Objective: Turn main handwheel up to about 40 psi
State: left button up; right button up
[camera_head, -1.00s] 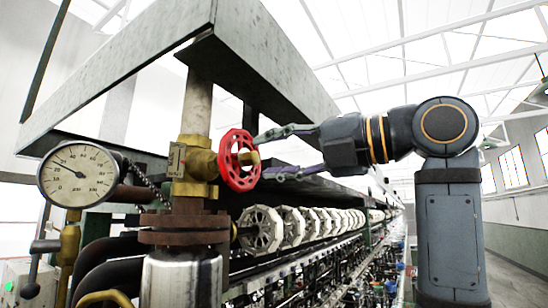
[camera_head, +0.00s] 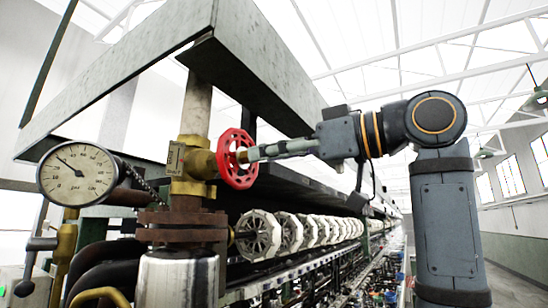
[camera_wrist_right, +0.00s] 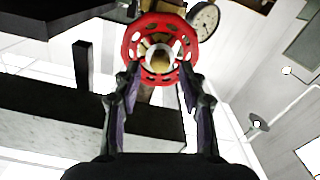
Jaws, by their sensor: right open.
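The red main handwheel (camera_head: 229,158) sits on the right side of a brass valve (camera_head: 192,165) on a vertical pipe. It also shows in the wrist view (camera_wrist_right: 136,42), face-on at the top. My right gripper (camera_head: 243,155) is open, its fingers pointing at the wheel and seen nearly edge-on. In the wrist view its two fingertips (camera_wrist_right: 159,72) are spread across the wheel's lower rim; contact is unclear. The round pressure gauge (camera_head: 76,185) at left has its needle pointing up-left; its small numerals are hard to read. My left gripper is not in view.
A large grey-green beam frame (camera_head: 120,85) hangs above the valve. A row of white reels (camera_head: 258,234) runs away below the wheel. A rusty flange (camera_head: 182,235) and dark pipes stand below the valve. The right side is open aisle.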

aim_at(244, 158)
jog(key=w+a+m, duration=0.1)
jog(key=a+m, duration=0.1)
jog(key=m, duration=0.1)
jog(key=shift+w+a+p, duration=0.3)
jog(key=shift+w+a, duration=0.1)
jog(key=shift+d, duration=0.2)
grip_shut()
jog(key=n+p, duration=0.2)
jog(key=n, duration=1.4)
grip_release()
